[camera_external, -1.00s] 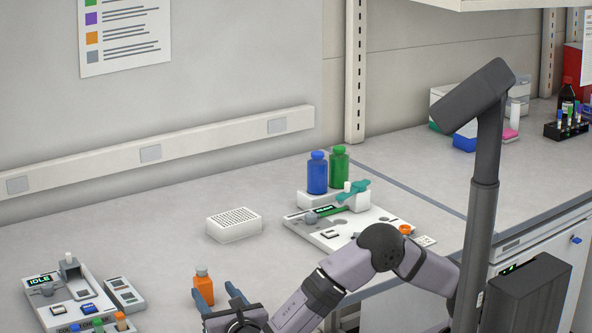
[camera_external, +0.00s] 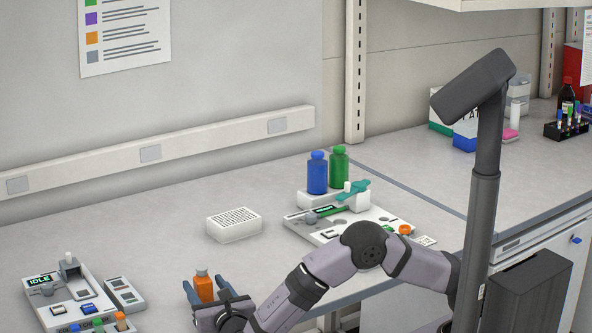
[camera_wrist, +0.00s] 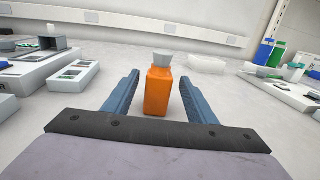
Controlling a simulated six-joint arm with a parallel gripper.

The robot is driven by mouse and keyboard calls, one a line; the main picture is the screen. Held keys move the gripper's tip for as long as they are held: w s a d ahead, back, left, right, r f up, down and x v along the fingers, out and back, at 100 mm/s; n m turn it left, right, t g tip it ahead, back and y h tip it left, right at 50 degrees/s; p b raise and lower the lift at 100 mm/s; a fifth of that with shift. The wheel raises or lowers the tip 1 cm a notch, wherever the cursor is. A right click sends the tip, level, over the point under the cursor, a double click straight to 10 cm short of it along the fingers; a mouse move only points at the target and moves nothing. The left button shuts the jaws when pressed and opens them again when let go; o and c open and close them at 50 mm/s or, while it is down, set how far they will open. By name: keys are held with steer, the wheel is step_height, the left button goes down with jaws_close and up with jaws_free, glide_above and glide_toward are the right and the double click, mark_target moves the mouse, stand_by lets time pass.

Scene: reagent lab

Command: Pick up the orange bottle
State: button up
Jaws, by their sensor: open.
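The orange bottle (camera_external: 204,287) stands upright on the bench in the lower part of the external view. In the wrist view the orange bottle (camera_wrist: 158,92) is between my two blue-grey fingers, with a grey-looking cap on top. My gripper (camera_external: 206,290) is open around it, one finger on each side. The lower front of the bottle is partly hidden by my gripper body in the external view.
An instrument (camera_external: 62,290) reading IDLE stands to the left, with small capped vials in front. A white rack (camera_external: 234,224) stands behind. Blue (camera_external: 317,174) and green (camera_external: 339,167) bottles stand by a second instrument (camera_external: 330,238). The bench between is clear.

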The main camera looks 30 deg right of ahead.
steer(key=shift+w+d+f+p, duration=0.15)
steer(key=shift+w+p, duration=0.35)
steer(key=shift+w, duration=0.8)
steer(key=shift+w+d+p, duration=0.15)
steer(key=shift+w+p, duration=0.3)
steer(key=shift+w, duration=0.8)
steer(key=c, duration=1.2)
